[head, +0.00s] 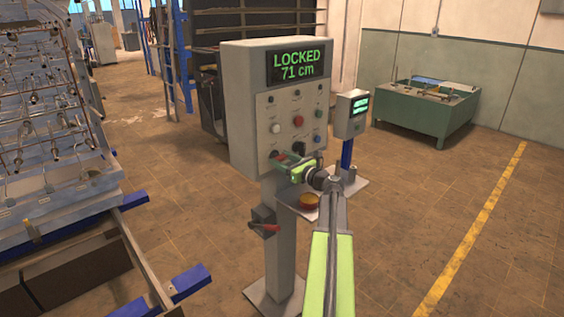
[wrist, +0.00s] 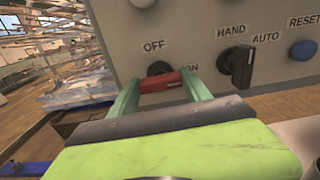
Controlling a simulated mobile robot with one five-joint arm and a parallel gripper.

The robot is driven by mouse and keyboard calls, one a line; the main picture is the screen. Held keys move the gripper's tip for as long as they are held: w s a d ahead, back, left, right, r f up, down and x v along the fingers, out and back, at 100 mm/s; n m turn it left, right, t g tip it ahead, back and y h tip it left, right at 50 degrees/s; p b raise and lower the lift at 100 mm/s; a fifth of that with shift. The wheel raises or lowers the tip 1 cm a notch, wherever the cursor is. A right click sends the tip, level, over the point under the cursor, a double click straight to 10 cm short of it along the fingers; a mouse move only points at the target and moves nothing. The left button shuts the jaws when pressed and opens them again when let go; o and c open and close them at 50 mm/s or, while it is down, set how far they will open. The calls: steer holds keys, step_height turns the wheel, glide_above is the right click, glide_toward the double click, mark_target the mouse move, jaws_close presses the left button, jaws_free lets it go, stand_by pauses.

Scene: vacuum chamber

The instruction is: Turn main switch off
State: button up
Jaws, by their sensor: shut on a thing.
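The main switch has a red handle (wrist: 160,82) on a round dark base, low on the grey control panel's face. In the wrist view it lies nearly level, its right end near the partly hidden "ON" label; "OFF" is printed above it. My gripper (wrist: 160,92) has one green finger on each side of the handle and is shut on it. In the head view my gripper (head: 283,158) is at the lower left of the control panel (head: 245,105), and covers most of the switch.
A black HAND/AUTO selector (wrist: 237,66) and a blue RESET button (wrist: 302,49) are right of the switch. The panel's display reads "LOCKED 71 cm". A red lever (head: 264,227) sticks out from the pedestal below. A rack of hanging parts (head: 50,130) stands left; floor is open at right.

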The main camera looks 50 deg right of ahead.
steer(key=n, duration=0.4)
steer(key=shift+w+a, duration=0.1)
steer(key=n, duration=0.4)
steer(key=shift+n, duration=0.3)
steer(key=n, duration=0.4)
steer(key=shift+n, duration=0.3)
steer(key=n, duration=0.4)
steer(key=shift+a+f, duration=0.1)
steer(key=shift+n, duration=0.3)
steer(key=o, duration=1.4)
steer(key=shift+c, duration=0.2)
